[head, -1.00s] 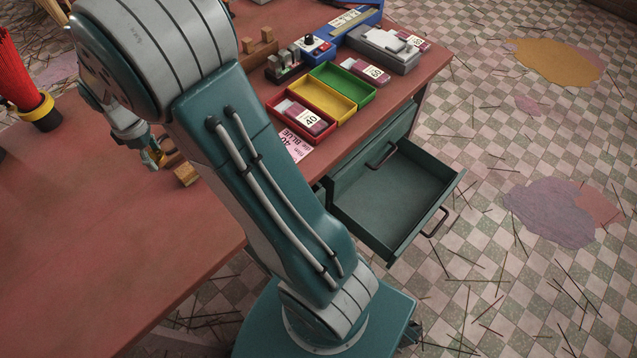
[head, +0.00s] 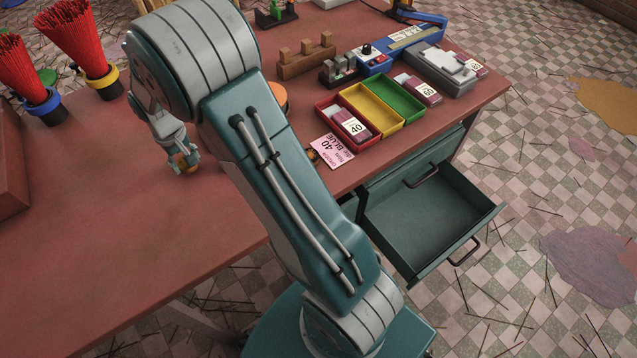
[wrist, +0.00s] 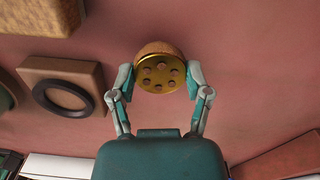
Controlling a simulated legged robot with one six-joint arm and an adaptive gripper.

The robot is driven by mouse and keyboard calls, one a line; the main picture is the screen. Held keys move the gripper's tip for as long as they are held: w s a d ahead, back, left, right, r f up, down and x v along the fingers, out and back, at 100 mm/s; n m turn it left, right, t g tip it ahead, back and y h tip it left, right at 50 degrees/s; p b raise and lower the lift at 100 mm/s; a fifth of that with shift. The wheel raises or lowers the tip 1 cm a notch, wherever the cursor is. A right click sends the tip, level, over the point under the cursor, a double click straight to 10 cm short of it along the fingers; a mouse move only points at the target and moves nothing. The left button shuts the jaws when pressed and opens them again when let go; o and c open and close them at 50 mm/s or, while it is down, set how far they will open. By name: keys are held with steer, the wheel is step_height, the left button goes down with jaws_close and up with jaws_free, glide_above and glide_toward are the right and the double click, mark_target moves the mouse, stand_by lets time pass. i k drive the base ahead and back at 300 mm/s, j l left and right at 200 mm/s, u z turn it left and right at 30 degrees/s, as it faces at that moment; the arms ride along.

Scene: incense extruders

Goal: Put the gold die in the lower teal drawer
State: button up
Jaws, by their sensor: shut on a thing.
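The gold die is a round disc with several holes in its face. In the wrist view, the gold die (wrist: 160,76) sits between the fingertips of my gripper (wrist: 161,84), which is shut on it. In the head view my gripper (head: 186,160) is over the red-brown table, left of the arm, with a small part of the die showing; its height above the table is hard to tell. The lower teal drawer (head: 425,222) is pulled out at the table's right side and looks empty. The drawer above it (head: 410,180) is shut.
Red, yellow and green trays (head: 383,108) stand near the right edge, with a pink card (head: 333,150) before them. Red incense bundles (head: 85,45) stand at the back left. A block with a dark ring (wrist: 62,96) lies beside my gripper.

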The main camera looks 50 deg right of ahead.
mark_target(457, 213)
steer(key=k, duration=0.75)
steer(key=k+l, duration=0.2)
steer(key=l, duration=0.15)
steer(key=k+l, duration=0.15)
steer(key=l, duration=0.2)
steer(key=k+l+u, duration=0.1)
steer(key=l, duration=0.3)
steer(key=k+l, duration=0.25)
steer(key=l, duration=1.25)
steer(key=i+u, duration=0.05)
